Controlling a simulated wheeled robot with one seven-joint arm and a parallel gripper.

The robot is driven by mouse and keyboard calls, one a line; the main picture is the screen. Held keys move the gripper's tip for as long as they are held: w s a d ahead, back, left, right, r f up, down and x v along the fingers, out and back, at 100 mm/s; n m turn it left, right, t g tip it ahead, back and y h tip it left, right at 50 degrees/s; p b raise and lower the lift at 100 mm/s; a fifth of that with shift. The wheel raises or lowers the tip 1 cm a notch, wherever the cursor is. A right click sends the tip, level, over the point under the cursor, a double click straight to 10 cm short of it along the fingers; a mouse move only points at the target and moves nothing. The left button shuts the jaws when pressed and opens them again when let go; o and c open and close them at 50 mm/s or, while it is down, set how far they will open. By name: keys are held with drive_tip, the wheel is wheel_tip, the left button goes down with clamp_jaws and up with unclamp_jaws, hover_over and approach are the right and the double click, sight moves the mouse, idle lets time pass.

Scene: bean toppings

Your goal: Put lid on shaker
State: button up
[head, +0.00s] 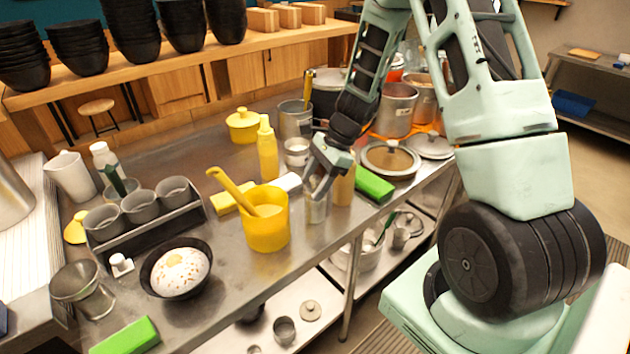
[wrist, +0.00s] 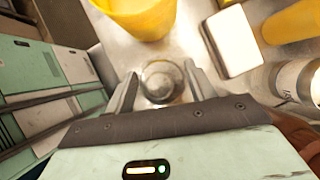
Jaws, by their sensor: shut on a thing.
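A small metal shaker (head: 316,209) stands upright near the front edge of the steel counter, right of the yellow pitcher. My gripper (head: 318,184) points down over it, its fingers at the shaker's top. In the wrist view my gripper (wrist: 161,88) has one finger on each side of a round, domed metal lid (wrist: 160,78), and it is shut on it. The lid appears directly over the shaker. I cannot tell whether it is seated or held slightly above the rim.
The yellow pitcher (head: 266,230) with a ladle stands close on the left. A tan bottle (head: 344,188) and a green sponge (head: 374,186) are close on the right. A yellow bottle (head: 267,150) and a white block (head: 287,182) are behind. A bowl (head: 150,283) of food sits front left.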

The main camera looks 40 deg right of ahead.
drive_tip(key=shift+f, duration=0.15)
drive_tip(key=o, duration=1.2)
drive_tip(key=shift+r+p, duration=2.95)
drive_tip(key=shift+r, duration=0.35)
clamp_jaws()
